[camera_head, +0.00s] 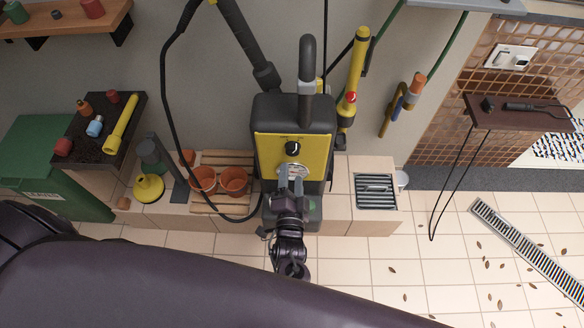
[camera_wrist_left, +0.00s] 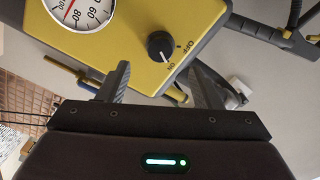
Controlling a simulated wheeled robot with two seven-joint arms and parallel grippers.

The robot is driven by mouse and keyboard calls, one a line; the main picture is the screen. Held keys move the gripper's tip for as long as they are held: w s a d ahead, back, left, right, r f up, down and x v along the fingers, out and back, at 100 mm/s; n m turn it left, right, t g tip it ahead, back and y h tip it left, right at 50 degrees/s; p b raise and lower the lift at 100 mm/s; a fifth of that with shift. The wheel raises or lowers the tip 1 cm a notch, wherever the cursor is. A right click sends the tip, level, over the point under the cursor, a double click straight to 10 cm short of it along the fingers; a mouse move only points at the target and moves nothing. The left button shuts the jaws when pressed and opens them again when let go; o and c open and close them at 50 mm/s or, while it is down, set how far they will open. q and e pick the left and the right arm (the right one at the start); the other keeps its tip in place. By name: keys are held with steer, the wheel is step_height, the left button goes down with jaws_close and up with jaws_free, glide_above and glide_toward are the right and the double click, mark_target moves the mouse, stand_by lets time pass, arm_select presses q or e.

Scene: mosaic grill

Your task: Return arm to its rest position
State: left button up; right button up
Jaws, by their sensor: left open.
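My left gripper (camera_head: 291,186) is in front of the yellow face of a black and yellow pressure washer (camera_head: 292,147), just below its black knob (camera_head: 293,148). In the left wrist view the two gripper fingers (camera_wrist_left: 160,85) are apart with nothing between them. The knob (camera_wrist_left: 161,45) shows above and between the fingers, with its pointer towards the ON mark. Part of a round gauge (camera_wrist_left: 82,18) shows at the upper left. My right gripper is not in view. A large dark arm link of mine covers the lower left of the head view.
Terracotta pots (camera_head: 234,181) stand left of the washer, with a black hose looping around them. A green bin (camera_head: 45,160) and a dark shelf (camera_head: 90,150) with small items are at the left. A wall table (camera_head: 515,112) is at the right. Tiled floor (camera_head: 440,270) at the lower right is open.

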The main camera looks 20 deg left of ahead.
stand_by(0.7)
arm_select(q)
steer(key=s+a+f+n+g+h, duration=0.1)
steer(key=s+f+g, duration=0.15)
steer(key=f, duration=0.45)
steer(key=s+a+f+g+h+p, duration=0.15)
steer(key=s+f, duration=0.25)
steer(key=f, duration=0.4)
steer(key=s+a+f+n+g+h, duration=0.1)
steer(key=s+a+f+g, duration=0.2)
steer(key=f, duration=0.4)
steer(key=s+a+f+n+g, duration=0.1)
steer(key=s+f+g, duration=0.2)
steer(key=s, duration=0.5)
steer(key=s+a+f+n+g+h, duration=0.1)
steer(key=s+a+f+n+g, duration=0.1)
steer(key=s+f, duration=0.3)
steer(key=s+a+f+n+g, duration=0.1)
steer(key=s+f+g, duration=0.3)
steer(key=s, duration=0.8)
steer(key=shift+a+f+n+p, duration=0.25)
steer(key=shift+f+n+p, duration=0.05)
steer(key=shift+f+p, duration=0.15)
steer(key=shift+h, duration=0.25)
